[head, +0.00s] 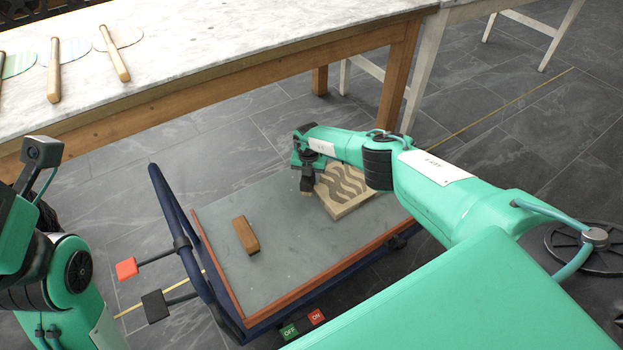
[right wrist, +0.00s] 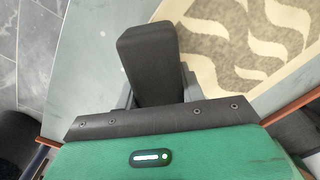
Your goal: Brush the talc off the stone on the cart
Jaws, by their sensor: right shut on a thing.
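The stone (head: 347,187) is a pale tan slab with dark wavy bands. It lies on the cart (head: 290,265), towards its far right part. In the right wrist view the stone (right wrist: 222,62) fills the upper right, with cream wavy bands on speckled tan; I cannot tell which pale areas are talc. My right gripper (head: 307,178) is shut on a dark brush (head: 306,186) with a small tan lower end, at the stone's left edge. The brush (right wrist: 150,65) shows as a black block in the right wrist view. I cannot tell whether it touches the stone. My left gripper is out of view.
A brown wooden block (head: 245,235) lies on the cart's left part. The cart has a blue handle (head: 170,205). A marble-topped table (head: 210,45) with wooden-handled tools (head: 54,70) stands behind. Red (head: 126,268) and black (head: 155,305) blocks stick out left of the cart.

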